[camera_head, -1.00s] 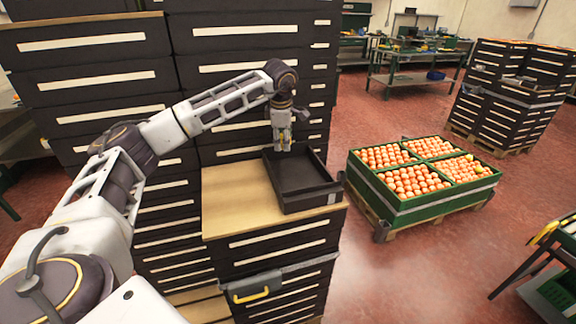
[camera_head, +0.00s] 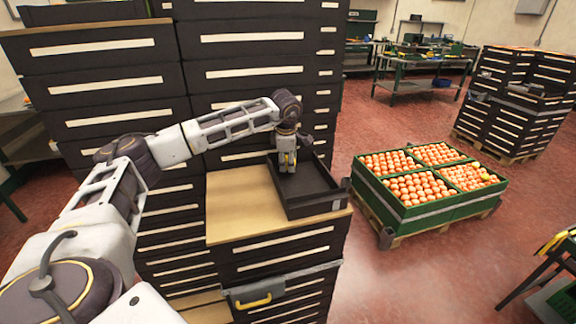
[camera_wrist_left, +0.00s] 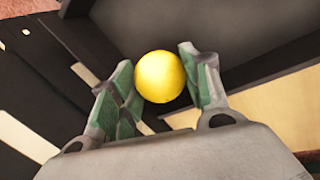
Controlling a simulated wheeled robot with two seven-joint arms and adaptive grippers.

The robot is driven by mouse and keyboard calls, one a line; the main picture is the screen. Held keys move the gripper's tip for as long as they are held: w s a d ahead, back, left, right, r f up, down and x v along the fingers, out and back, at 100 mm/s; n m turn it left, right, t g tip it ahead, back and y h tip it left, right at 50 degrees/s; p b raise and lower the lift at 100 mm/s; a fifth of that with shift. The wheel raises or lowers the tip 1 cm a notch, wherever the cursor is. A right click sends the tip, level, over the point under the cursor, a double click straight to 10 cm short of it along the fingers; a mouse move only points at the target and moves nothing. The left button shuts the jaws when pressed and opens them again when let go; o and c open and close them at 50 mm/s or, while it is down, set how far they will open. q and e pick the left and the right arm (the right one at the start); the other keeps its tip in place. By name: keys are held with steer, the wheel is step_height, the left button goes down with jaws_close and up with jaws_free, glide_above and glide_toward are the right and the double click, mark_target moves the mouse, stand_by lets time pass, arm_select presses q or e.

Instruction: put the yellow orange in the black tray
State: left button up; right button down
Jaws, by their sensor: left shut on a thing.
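The yellow orange (camera_wrist_left: 160,77) sits between the green-padded fingers of my left gripper (camera_wrist_left: 158,90) in the left wrist view. My left gripper is shut on it. In the head view my left gripper (camera_head: 287,166) points down over the black tray (camera_head: 315,201), near its back left part. The orange is too small to make out clearly there. The tray lies on the wooden top of a drawer cabinet, and its inside looks empty where it shows. My right gripper is not in view.
The wooden cabinet top (camera_head: 232,203) is bare left of the tray. Tall black drawer cabinets (camera_head: 255,60) stand close behind my left arm. A green crate (camera_head: 428,206) of oranges stands on a pallet to the right, with open red floor around it.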

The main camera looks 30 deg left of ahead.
arm_select(q)
steer(key=shift+f, duration=1)
steer(key=shift+f, duration=0.1)
steer(key=o, duration=0.8)
steer(key=shift+c, duration=0.2)
steer(key=v, duration=1.2)
